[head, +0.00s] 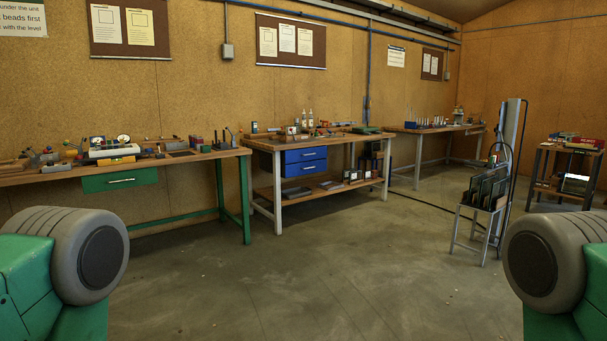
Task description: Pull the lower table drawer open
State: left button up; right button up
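Two blue drawers hang under the left part of the middle wooden table (345,142), across the room. The upper drawer (290,156) and the lower drawer (290,169) each have a pale bar handle and look shut. The lower drawer sits directly below the upper one, above the table's bottom shelf. Only green and grey parts of my two arms show, at the lower left and lower right corners. Neither of my grippers is in view, and both arm parts are well apart from the drawers.
A green-legged workbench (238,195) with one green drawer (120,180) stands at the left. A small rack of dark panels (484,192) on a stand is at the right. A dark shelf cart (545,165) is farther right. The concrete floor (300,280) between is clear.

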aim_at(302, 168)
jog(key=i+z, duration=0.35)
jog(key=i, duration=3.9)
jog(key=i+l+u, duration=0.1)
jog(key=i, duration=0.45)
jog(key=i+l+u, duration=0.1)
jog(key=i, duration=0.45)
jog(key=i+l+u, duration=0.1)
jog(key=i, duration=0.5)
jog(key=i+l+u, duration=0.1)
jog(key=i+l, duration=0.2)
jog(key=i, duration=0.2)
jog(key=i+l+u, duration=0.4)
jog(key=i, duration=0.15)
jog(key=i+l+u, duration=0.85)
jog(key=i+l, duration=0.05)
jog(key=l, duration=0.05)
